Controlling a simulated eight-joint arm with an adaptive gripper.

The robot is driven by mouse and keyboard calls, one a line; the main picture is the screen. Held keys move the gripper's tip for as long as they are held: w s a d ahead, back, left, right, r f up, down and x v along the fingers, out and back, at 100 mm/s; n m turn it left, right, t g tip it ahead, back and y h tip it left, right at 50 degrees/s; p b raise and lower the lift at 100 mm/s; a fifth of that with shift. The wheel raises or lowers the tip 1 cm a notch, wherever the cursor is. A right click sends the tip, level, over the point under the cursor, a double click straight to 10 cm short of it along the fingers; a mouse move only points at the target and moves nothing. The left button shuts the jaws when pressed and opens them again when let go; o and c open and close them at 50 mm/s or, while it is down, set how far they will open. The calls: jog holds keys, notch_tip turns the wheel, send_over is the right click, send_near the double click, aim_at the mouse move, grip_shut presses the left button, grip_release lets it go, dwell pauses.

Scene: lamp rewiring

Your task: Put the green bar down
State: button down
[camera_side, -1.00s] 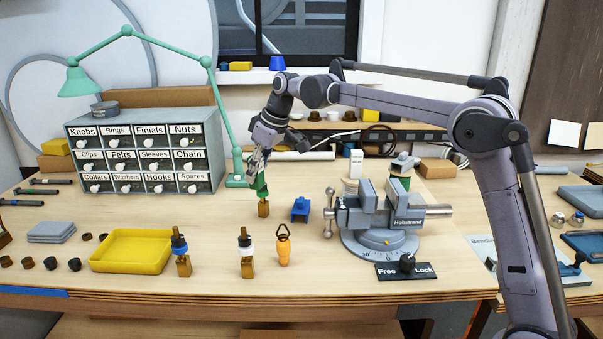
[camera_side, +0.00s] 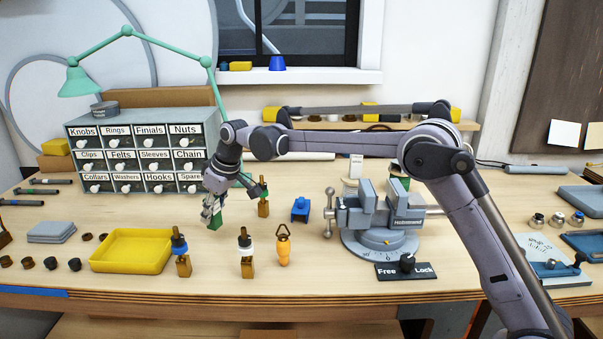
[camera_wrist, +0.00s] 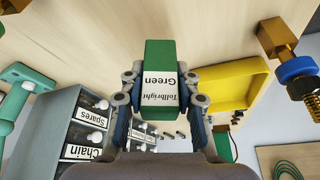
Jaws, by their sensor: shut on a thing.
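The green bar (camera_side: 215,221) is held in my gripper (camera_side: 211,208) over the bench, left of a brass post (camera_side: 263,209). In the wrist view the green bar (camera_wrist: 159,53) sits between both fingers of my gripper (camera_wrist: 159,95), with a white label reading "Tollbright Green" facing the camera. My gripper is shut on it. The bar points down in the side view. Its lower end is close to the bench top (camera_side: 120,215), and I cannot tell whether it touches. The fingers hide part of its upper end.
A yellow tray (camera_side: 131,269) lies to the front left. Brass pieces with a blue collar (camera_side: 179,246) and a white collar (camera_side: 245,247) stand in front, beside an orange piece (camera_side: 283,247). The drawer cabinet (camera_side: 147,195) is behind left. A blue part (camera_side: 301,210) and a vise (camera_side: 380,225) are to the right.

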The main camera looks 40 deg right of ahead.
aim_at(215, 221)
jog(key=shift+f, duration=1.45)
jog(key=shift+f, duration=0.1)
jog(key=c, duration=1)
grip_release()
jog(key=v, duration=1.2)
jog(key=s+d+r+m, duration=0.15)
jog(key=s+d, duration=0.25)
jog(key=s, duration=0.5)
jog(key=s+d+f+m+t, duration=0.1)
jog(key=s+d+f, duration=0.1)
jog(key=s, duration=0.5)
jog(key=s+d+f+m+t+h, duration=0.1)
jog(key=s+f, duration=0.3)
jog(key=s, duration=0.4)
jog(key=s+d+f+m+t, duration=0.1)
jog(key=s+d+f, duration=0.1)
jog(key=s, duration=0.6)
jog(key=shift+d+f+h, duration=0.3)
jog(key=shift+f+h, duration=0.1)
jog(key=shift+f, duration=0.45)
